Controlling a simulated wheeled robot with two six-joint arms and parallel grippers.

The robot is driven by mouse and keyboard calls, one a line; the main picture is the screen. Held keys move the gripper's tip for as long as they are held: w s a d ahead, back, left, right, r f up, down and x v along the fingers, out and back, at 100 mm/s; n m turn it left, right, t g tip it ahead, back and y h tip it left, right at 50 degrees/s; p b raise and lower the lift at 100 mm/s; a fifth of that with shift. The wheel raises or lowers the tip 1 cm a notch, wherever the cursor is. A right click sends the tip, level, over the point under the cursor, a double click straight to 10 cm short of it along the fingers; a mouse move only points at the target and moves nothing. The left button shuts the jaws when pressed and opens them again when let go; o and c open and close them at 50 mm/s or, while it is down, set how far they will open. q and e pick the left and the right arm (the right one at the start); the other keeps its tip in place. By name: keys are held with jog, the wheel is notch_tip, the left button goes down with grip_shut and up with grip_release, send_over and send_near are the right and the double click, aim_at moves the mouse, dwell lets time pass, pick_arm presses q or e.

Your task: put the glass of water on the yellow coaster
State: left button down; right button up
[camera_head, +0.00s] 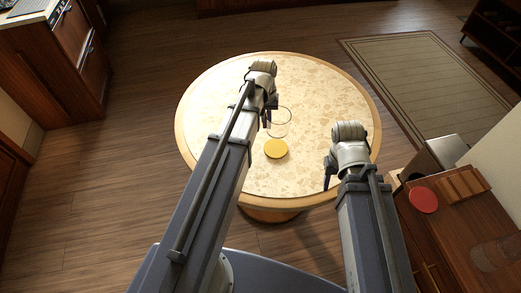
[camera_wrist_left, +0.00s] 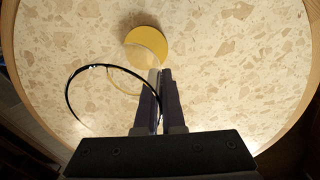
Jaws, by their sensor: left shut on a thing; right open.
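The clear glass (camera_head: 279,129) is over the round table, just beyond the yellow coaster (camera_head: 276,149) in the head view. My left gripper (camera_head: 267,117) is shut on the glass at its wall. In the left wrist view the glass rim (camera_wrist_left: 69,100) is a dark ring left of the closed fingers (camera_wrist_left: 160,85), and the coaster (camera_wrist_left: 150,38) lies past the fingertips, partly seen through the glass. I cannot tell the water level or whether the glass touches the table. My right gripper (camera_head: 329,174) is open and empty over the table's right edge.
The round stone-topped table (camera_head: 222,95) is otherwise clear. At right, a wooden cabinet (camera_head: 432,235) bears a red disc (camera_head: 423,199), a wooden holder (camera_head: 464,184) and a clear vessel (camera_head: 494,254). A rug (camera_head: 430,80) lies behind.

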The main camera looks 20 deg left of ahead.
pick_arm(q)
jog(key=shift+f+b, duration=5.05)
jog(key=shift+f, duration=0.25)
jog(key=c, duration=1)
grip_release()
jog(key=shift+r, duration=0.15)
notch_tip(320, 180, up, 12)
jog(key=p, duration=1.2)
jog(key=s+d+m, duration=0.2)
jog(key=s+d, duration=0.3)
jog(key=s+d+m+y, duration=0.1)
jog(key=s+d+m, duration=0.1)
jog(key=s+d, duration=0.3)
jog(key=s+d+m, duration=0.3)
jog(key=s+d, duration=0.2)
jog(key=shift+s+r+y, duration=0.15)
jog(key=shift+s+y, duration=0.25)
